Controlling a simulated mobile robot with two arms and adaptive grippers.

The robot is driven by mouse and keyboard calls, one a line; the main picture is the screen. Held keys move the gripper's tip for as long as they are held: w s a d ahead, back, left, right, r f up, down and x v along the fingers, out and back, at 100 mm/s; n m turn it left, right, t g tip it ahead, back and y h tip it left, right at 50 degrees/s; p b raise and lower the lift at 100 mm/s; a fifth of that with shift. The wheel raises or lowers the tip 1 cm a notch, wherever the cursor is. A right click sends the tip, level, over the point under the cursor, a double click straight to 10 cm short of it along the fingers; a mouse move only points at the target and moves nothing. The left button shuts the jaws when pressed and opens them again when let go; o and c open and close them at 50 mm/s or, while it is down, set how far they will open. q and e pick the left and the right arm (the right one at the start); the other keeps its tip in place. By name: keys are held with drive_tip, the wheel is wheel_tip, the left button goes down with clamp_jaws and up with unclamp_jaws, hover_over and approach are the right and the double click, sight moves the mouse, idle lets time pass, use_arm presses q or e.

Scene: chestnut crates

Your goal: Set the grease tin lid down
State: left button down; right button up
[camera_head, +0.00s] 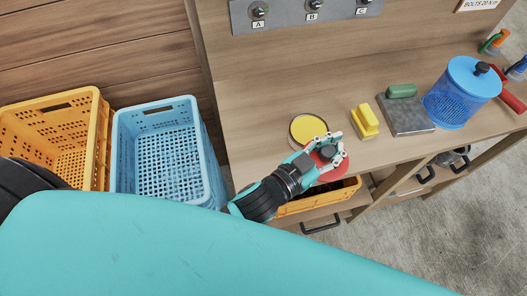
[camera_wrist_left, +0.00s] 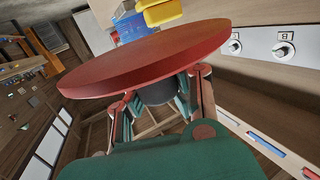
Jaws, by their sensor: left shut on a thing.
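My left gripper (camera_head: 326,149) is shut on the dark knob of the red round grease tin lid (camera_head: 333,172). It holds the lid near the front edge of the wooden workbench, just in front of the open grease tin (camera_head: 307,129), which shows yellow inside. In the left wrist view the lid (camera_wrist_left: 150,58) fills the middle as a wide red disc, with the gripper's fingers (camera_wrist_left: 158,92) around its knob. Whether the lid touches anything below is hidden. My right gripper is not in view.
On the workbench (camera_head: 265,95), a yellow block (camera_head: 364,121), a grey plate (camera_head: 407,117) with a green handle and a blue lidded basket (camera_head: 462,95) stand to the right. Left are an orange crate (camera_head: 97,125) and a blue crate (camera_head: 205,150). The bench behind the tin is clear.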

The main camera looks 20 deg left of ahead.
use_arm(q)
drive_tip(key=a+f+p, duration=0.1)
drive_tip(key=a, duration=0.4)
drive_tip(key=s+a+f+p, duration=0.1)
drive_tip(key=a, duration=0.4)
drive_tip(key=s+a+f+p, duration=0.1)
drive_tip(key=a, duration=0.4)
drive_tip(key=shift+f, duration=0.85)
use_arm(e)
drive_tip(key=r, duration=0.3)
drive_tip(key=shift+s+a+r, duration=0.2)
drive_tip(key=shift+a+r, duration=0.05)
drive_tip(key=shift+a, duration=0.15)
use_arm(q)
drive_tip(key=shift+f, duration=0.1)
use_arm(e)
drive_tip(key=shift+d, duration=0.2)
use_arm(q)
drive_tip(key=shift+f+b, duration=0.3)
drive_tip(key=shift+f, duration=0.2)
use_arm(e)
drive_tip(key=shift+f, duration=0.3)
use_arm(q)
drive_tip(key=c, duration=1.2)
unclamp_jaws()
